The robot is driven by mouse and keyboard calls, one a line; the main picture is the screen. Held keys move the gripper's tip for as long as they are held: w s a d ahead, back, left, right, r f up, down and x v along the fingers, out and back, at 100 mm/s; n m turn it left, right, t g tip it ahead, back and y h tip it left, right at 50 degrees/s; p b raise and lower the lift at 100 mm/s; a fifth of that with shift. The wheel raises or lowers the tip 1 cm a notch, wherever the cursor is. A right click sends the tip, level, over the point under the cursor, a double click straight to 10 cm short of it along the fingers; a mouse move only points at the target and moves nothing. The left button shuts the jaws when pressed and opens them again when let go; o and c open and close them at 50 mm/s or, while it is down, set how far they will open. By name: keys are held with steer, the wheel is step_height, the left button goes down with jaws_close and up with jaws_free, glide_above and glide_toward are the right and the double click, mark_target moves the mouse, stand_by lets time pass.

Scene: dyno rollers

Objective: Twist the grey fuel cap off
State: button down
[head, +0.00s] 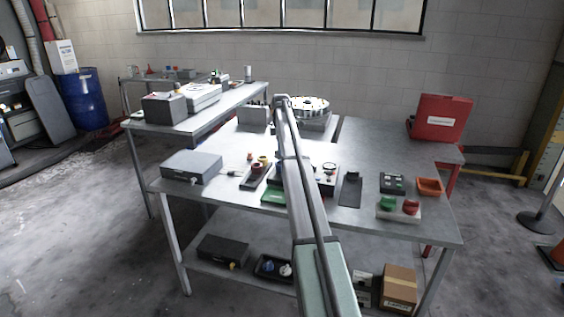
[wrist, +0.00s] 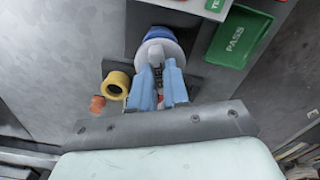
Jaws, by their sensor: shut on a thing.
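In the wrist view, the grey fuel cap (wrist: 172,47) is a pale round piece with a blue ring (wrist: 160,33) at its far side. It sits over a dark grey base. My gripper (wrist: 158,72) has its blue fingers shut on the cap, and the fingers hide part of it. I cannot tell whether the cap is seated or loose. In the head view, my arm reaches over the workbench and hides the gripper and the cap.
A yellow ring (wrist: 116,84) and a small orange piece (wrist: 97,103) lie left of the fingers. A green PASS tray (wrist: 237,38) is to the right. On the workbench (head: 375,150) stand a grey box (head: 191,167), a button box (head: 398,208) and a red case (head: 440,117).

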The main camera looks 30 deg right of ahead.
steer(key=shift+r, duration=1.4)
